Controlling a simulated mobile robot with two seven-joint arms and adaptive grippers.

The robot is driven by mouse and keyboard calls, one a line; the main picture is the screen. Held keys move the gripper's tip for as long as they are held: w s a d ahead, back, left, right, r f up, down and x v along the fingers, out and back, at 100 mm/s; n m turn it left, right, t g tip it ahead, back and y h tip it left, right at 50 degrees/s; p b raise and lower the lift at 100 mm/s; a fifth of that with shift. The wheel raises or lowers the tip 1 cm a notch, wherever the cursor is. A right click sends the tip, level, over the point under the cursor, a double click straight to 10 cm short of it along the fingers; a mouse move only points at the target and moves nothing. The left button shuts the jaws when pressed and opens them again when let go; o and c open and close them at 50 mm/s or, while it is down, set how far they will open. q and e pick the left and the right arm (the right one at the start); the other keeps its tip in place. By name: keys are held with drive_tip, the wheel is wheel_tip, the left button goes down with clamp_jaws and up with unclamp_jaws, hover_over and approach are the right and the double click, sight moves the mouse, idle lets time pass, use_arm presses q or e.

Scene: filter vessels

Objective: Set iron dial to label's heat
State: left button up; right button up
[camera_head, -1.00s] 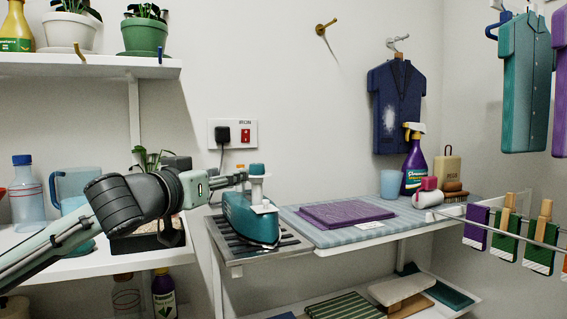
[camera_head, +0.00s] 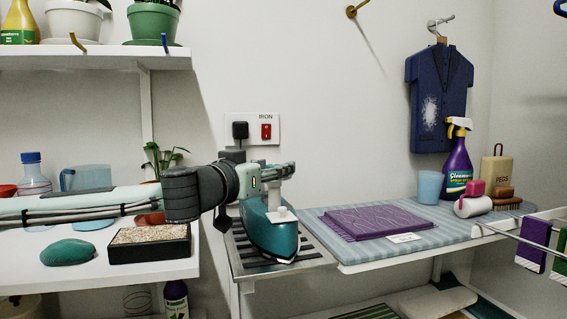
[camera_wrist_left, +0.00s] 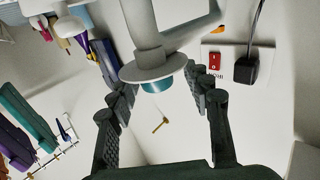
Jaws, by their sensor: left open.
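The teal iron (camera_head: 268,236) stands on a slatted metal rest at the left end of the ironing board. A pale collar with a small disc (camera_head: 281,214) shows on its top, and a pale disc-shaped part (camera_wrist_left: 150,70) with teal beneath shows large in the left wrist view. I cannot read any dial marks. My left gripper (camera_head: 282,172) is just above the iron; in the left wrist view its fingers (camera_wrist_left: 162,92) are open, apart on either side of the disc. A folded purple cloth (camera_head: 375,222) lies on the board with a small white label (camera_head: 403,238), too small to read.
A wall plate with a red switch (camera_head: 266,131) and black plug (camera_head: 240,130) is behind the iron. A blue cup (camera_head: 430,187), purple spray bottle (camera_head: 457,165) and brush (camera_head: 502,198) stand at the board's right. A gravel tray (camera_head: 150,243) is on the left shelf.

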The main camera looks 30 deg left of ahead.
use_arm(q)
drive_tip(key=shift+w+f, duration=0.1)
drive_tip(key=shift+w, duration=2.2)
clamp_jaws()
